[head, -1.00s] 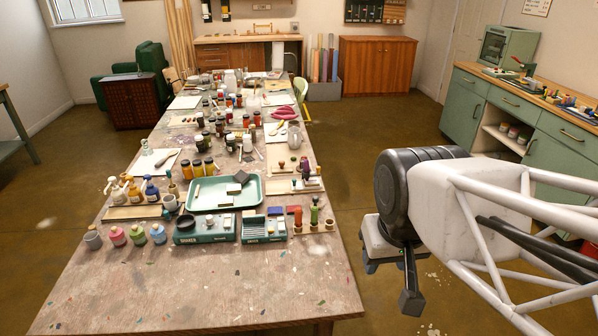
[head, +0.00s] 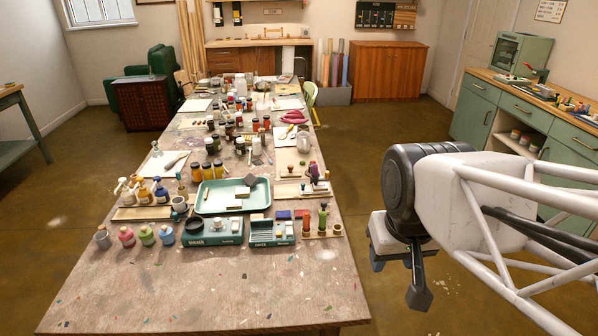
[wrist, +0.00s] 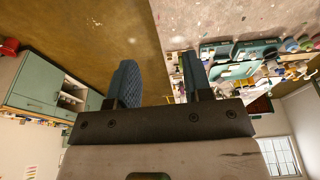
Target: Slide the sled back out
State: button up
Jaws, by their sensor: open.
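Two teal machines stand side by side on the long table. The left machine (head: 212,237) has a black round dish on top and a pale label. The right machine (head: 271,238) has a ridged, tray-like top. Which part is the sled is too small to tell. My gripper (head: 398,278) is off the table's right edge, well apart from both machines, with its fingers pointing down. In the wrist view my gripper (wrist: 158,72) is open, with nothing between its fingers.
A teal tray (head: 206,209) lies behind the machines. Small coloured pots (head: 126,237) stand left of them, and a rack of upright stampers (head: 323,234) stands at the right. The table's front part (head: 210,290) is mostly bare. A green cabinet (head: 475,112) stands at the right wall.

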jog(key=w+r+n, duration=0.1)
jog(key=w+r, duration=0.2)
jog(key=w, duration=0.7)
jog(key=n+g+h, duration=0.3)
jog(key=n+g, duration=0.3)
jog(key=n, duration=0.2)
send_over(303, 184)
jog(key=w+a, duration=0.2)
notch_tip(303, 184, down, 28)
jog(key=shift+w+a+f, duration=0.2)
jog(key=shift+w+a, duration=0.1)
jog(key=shift+w, duration=0.1)
jog(key=shift+x, duration=3.95)
